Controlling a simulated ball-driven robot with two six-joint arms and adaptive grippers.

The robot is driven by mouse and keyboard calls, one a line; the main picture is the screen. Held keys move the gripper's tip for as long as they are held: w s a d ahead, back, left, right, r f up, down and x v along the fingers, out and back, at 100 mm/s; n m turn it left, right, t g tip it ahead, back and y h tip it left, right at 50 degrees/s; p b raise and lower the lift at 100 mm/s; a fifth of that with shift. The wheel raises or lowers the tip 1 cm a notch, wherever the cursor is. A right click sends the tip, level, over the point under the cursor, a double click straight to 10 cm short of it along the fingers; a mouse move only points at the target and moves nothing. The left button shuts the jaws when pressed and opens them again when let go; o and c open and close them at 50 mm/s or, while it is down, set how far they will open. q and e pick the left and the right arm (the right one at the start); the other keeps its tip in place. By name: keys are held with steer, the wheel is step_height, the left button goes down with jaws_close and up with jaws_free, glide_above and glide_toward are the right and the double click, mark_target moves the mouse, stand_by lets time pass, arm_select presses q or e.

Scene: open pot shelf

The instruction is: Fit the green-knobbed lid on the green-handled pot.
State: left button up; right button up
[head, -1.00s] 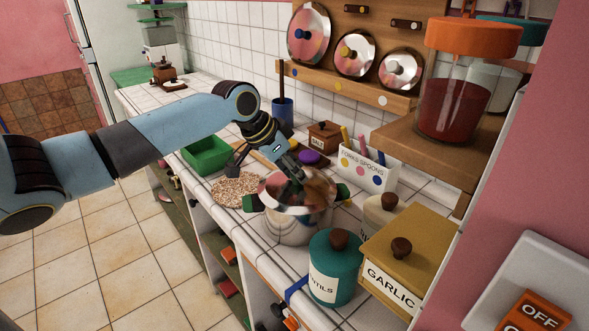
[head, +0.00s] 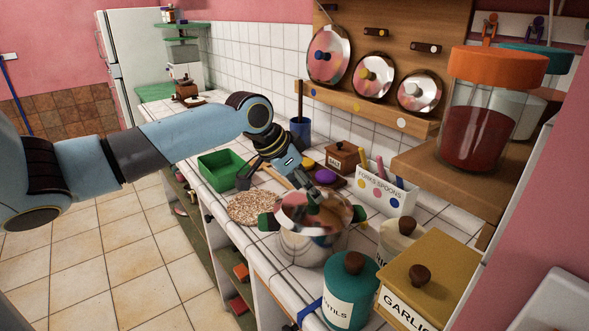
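The green-handled pot (head: 312,250) stands on the white tiled counter, a green handle showing at each side. The shiny metal lid (head: 290,212) lies over the pot's mouth, roughly level and centred between the handles. I cannot tell whether its rim is fully seated. My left gripper (head: 314,203) reaches down from above to the middle of the lid. Its fingers are closed around the knob, which they mostly hide. My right gripper is not in view.
A teal canister (head: 350,292) and the yellow garlic box (head: 434,272) stand close at the front right. The forks-and-spoons holder (head: 380,191) is behind the pot. A speckled round mat (head: 255,208) and a green tub (head: 221,164) are to its left. Three other lids hang on the rack (head: 372,97).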

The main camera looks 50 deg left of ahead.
arm_select(q)
steer(key=v, duration=0.9)
steer(key=shift+s+r, duration=0.2)
steer(key=shift+r, duration=0.15)
